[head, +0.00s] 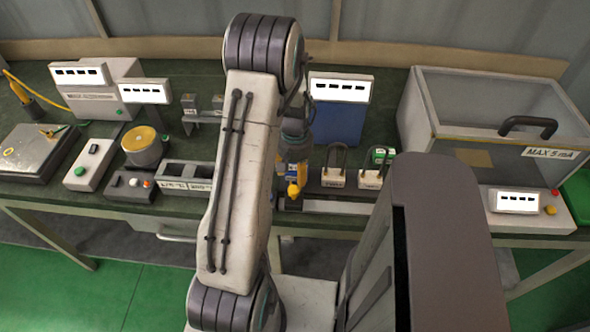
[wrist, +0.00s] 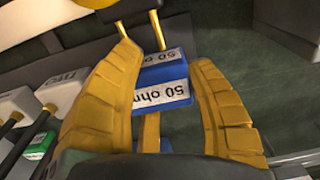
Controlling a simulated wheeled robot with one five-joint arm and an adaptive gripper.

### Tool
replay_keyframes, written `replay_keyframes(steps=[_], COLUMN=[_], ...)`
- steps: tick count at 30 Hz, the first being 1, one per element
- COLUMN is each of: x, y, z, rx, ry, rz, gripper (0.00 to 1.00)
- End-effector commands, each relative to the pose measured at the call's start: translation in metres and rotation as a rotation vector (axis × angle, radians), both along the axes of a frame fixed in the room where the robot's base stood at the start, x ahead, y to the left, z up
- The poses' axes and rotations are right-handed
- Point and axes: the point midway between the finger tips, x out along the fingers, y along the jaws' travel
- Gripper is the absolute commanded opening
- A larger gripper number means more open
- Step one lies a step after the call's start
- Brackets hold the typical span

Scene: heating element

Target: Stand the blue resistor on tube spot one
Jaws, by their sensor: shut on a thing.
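The blue resistor (wrist: 160,72), a block with white "50 ohm" labels and yellow metal legs, sits between the two yellow fingers of my gripper (wrist: 165,58) in the wrist view. The fingers are shut on its sides. In the head view my gripper (head: 293,174) hangs over the bench's front part, just left of two white tube stands, and the resistor is mostly hidden there. The left stand (head: 333,179) and the right stand (head: 370,180) each carry a dark arch. Their labels are too small to read surely. A green block (head: 383,155) stands at the right stand.
A blue instrument (head: 337,123) with a white display stands behind the stands. A clear-lidded box (head: 485,110) marked "MAX 5 mA" is at the right. Grey boxes, a yellow-topped drum (head: 140,145) and a hot plate (head: 35,152) fill the left. My arm hides the bench's middle.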

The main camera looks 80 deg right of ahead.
Motion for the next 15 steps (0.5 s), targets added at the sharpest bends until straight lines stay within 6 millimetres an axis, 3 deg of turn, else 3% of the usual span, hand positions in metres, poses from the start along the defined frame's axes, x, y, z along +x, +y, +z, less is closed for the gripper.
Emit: replay_keyframes(steps=[15], x=[0.0000], y=[-0.0002], z=[-0.0097], rx=[-0.001], ry=[0.000], rz=[0.000], gripper=[0.14])
